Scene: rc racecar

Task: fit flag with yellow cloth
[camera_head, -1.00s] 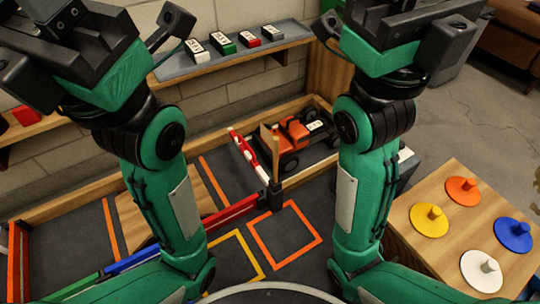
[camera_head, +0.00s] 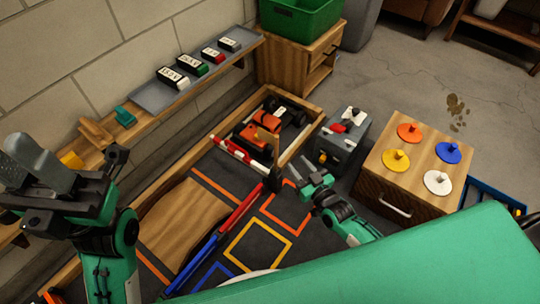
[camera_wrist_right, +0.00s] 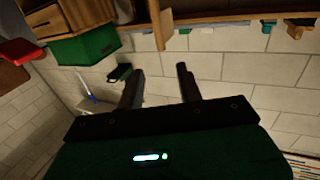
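I cannot make out a flag with yellow cloth for certain. A small yellow piece (camera_head: 72,160) sits on the wall shelf at the left, too small to identify. An orange and black toy car (camera_head: 255,132) stands in the far corner of the wood-edged track. My right gripper (camera_head: 302,172) is over the track's right side, near the car's front. In the right wrist view its two fingers (camera_wrist_right: 160,85) are apart with nothing between them. My left gripper (camera_head: 32,165) is at the far left, in front of the shelf; I cannot tell its finger gap.
A wooden cabinet (camera_head: 370,185) carries orange, yellow, blue and white pegged discs. A grey box (camera_head: 345,140) stands beside the track. The wall shelf (camera_head: 150,97) holds several labelled blocks. A green bin (camera_head: 300,15) sits behind. Red and blue barriers (camera_head: 205,250) cross the track.

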